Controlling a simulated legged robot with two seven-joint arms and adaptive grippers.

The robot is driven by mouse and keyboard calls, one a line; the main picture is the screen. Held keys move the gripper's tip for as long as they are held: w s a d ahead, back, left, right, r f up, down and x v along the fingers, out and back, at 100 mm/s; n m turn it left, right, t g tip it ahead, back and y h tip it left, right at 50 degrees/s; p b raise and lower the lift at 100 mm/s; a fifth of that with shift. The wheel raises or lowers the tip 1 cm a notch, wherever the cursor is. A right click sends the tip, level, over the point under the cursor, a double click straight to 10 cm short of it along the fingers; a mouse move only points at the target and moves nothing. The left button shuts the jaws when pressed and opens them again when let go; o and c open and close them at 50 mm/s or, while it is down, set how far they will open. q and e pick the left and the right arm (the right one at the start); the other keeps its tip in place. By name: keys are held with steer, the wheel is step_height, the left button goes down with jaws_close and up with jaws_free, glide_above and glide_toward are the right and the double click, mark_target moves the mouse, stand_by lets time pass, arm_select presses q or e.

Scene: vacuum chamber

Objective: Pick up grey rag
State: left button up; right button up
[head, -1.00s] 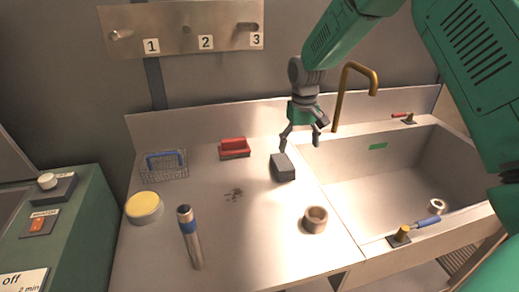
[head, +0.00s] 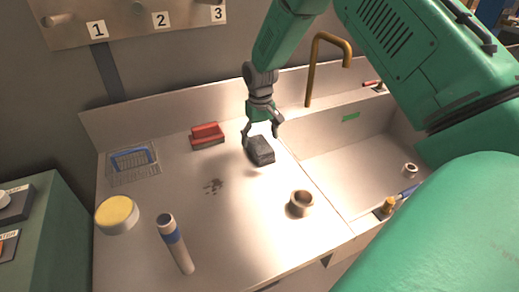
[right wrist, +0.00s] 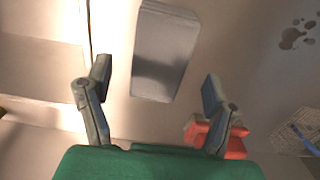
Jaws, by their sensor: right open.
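The grey rag (head: 261,151) is a dark grey block-like piece on the steel counter, left of the sink. It shows lighter grey in the right wrist view (right wrist: 164,52), ahead of the fingertips and between their lines. My right gripper (head: 262,140) is just above and behind the rag, pointing down. In the right wrist view its two fingers (right wrist: 156,85) are spread wide with nothing between the pads. Whether a finger touches the rag cannot be told. My left gripper is not in view.
A red brush-like block (head: 207,134) stands behind left. A wire basket (head: 134,166), a yellow-topped round tub (head: 117,214), a blue-banded cylinder (head: 175,244) and a brown ring (head: 301,204) stand on the counter. The sink (head: 345,160) and tap (head: 311,75) are right.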

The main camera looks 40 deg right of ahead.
mark_target(260, 144)
step_height(260, 144, down, 5)
steer(key=shift+p, duration=0.35)
steer(key=c, duration=1.4)
steer(key=shift+o, duration=0.2)
steer(key=shift+r, duration=0.1)
step_height(260, 144, up, 10)
steer(key=shift+f+b, duration=0.1)
steer(key=shift+b, duration=0.3)
steer(key=shift+o, duration=1.1)
